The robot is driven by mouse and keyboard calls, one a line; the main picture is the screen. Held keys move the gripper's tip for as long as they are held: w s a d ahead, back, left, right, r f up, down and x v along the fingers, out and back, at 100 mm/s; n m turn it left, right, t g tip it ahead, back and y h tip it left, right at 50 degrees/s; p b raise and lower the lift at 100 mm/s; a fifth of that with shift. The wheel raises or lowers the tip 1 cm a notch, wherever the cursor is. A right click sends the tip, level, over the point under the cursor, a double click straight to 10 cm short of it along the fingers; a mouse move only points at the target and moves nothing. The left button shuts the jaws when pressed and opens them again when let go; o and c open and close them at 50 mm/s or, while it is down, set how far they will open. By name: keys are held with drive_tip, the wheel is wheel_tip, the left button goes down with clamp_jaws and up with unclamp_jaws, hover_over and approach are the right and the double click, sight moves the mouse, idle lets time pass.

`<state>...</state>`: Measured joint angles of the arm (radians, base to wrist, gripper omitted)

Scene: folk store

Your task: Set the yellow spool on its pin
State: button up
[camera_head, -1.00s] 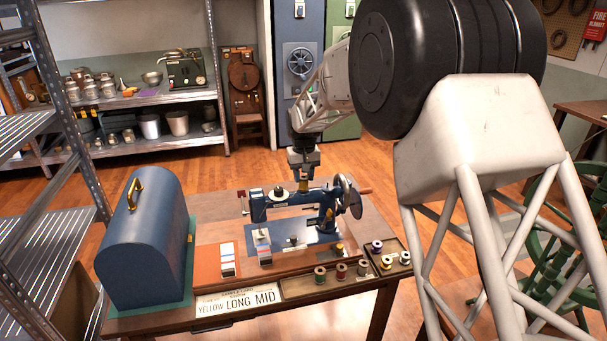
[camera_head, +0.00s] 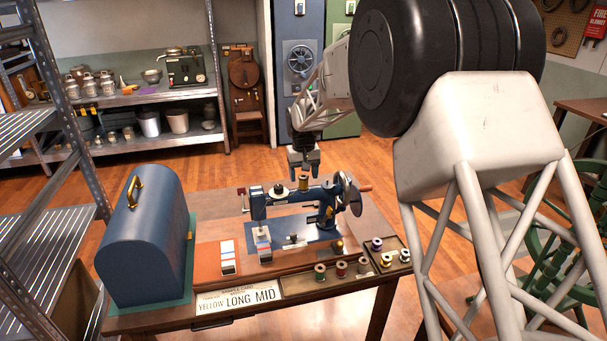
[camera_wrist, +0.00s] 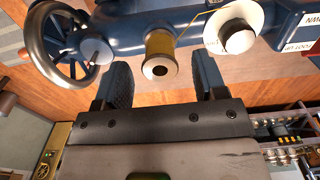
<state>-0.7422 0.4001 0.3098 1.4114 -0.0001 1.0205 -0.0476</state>
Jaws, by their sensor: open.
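The blue sewing machine (camera_head: 272,202) stands on the table. A yellow spool (camera_head: 303,184) stands upright on top of its arm. In the wrist view the spool (camera_wrist: 160,58) shows its end with a dark hole. The pin under it is hidden, so I cannot tell whether it is seated. My gripper (camera_head: 304,174) is open just above the spool. In the wrist view its fingers (camera_wrist: 162,82) are spread on both sides, clear of the spool. A white-topped round part (camera_wrist: 238,35) sits beside the spool on the machine.
A tray (camera_head: 310,290) at the table's front right holds several spools, including another yellowish one (camera_head: 387,260). A blue domed case (camera_head: 145,240) stands at left. The handwheel (camera_head: 348,194) stands close to my gripper's right.

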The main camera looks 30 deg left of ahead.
drive_tip(key=shift+r, duration=0.1)
wheel_tip(320, 180, up, 8)
drive_tip(key=shift+f, duration=0.2)
idle(0.3)
idle(0.4)
drive_tip(key=shift+d, duration=0.1)
idle(0.4)
